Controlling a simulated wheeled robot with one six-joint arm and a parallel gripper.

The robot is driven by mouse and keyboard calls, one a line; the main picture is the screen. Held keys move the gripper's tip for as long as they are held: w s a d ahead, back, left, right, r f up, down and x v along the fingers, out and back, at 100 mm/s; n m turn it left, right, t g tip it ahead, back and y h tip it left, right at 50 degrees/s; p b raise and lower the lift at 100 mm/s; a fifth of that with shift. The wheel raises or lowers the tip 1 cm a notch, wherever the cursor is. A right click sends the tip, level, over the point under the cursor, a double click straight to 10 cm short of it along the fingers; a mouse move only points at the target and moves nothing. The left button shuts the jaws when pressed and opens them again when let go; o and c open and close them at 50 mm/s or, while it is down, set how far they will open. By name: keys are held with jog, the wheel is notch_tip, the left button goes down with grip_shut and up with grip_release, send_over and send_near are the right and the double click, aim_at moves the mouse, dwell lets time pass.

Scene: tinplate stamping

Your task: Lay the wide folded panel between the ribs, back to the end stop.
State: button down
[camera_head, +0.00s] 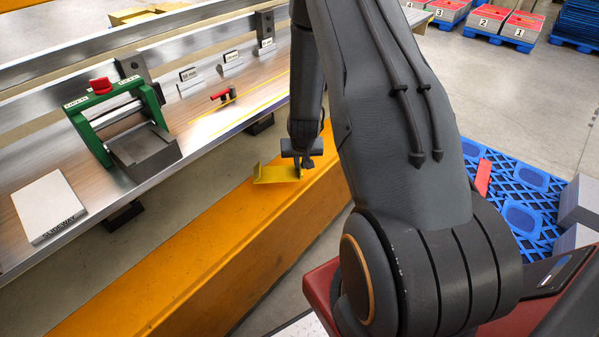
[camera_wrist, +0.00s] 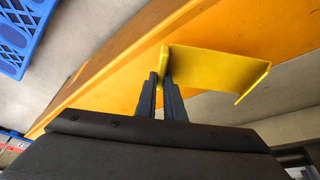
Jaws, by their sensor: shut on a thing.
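A yellow folded panel (camera_head: 272,175) with bent-up edges shows over the orange beam, near the middle of the head view. In the wrist view the panel (camera_wrist: 212,70) reaches from the fingers to the right, with a second bent edge at its far side. My gripper (camera_head: 302,165) is shut on the panel's near edge; its two dark fingers (camera_wrist: 162,88) pinch that edge in the wrist view. Whether the panel touches the beam, I cannot tell. I cannot clearly make out the ribs or the end stop.
The orange beam (camera_head: 205,235) runs in front of a wood-topped bench (camera_head: 190,107). The bench carries a green roller frame (camera_head: 78,128), a grey block (camera_head: 145,150), a white SLIDEWAY plate (camera_head: 48,205) and a red-handled clamp (camera_head: 222,96). A blue pallet (camera_head: 515,190) lies at the right.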

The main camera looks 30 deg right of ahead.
jog(key=shift+f+p, duration=0.35)
jog(key=shift+f, duration=1.8)
jog(key=shift+f, duration=0.2)
jog(key=c, duration=1.9)
grip_release()
jog(key=shift+o, duration=0.2)
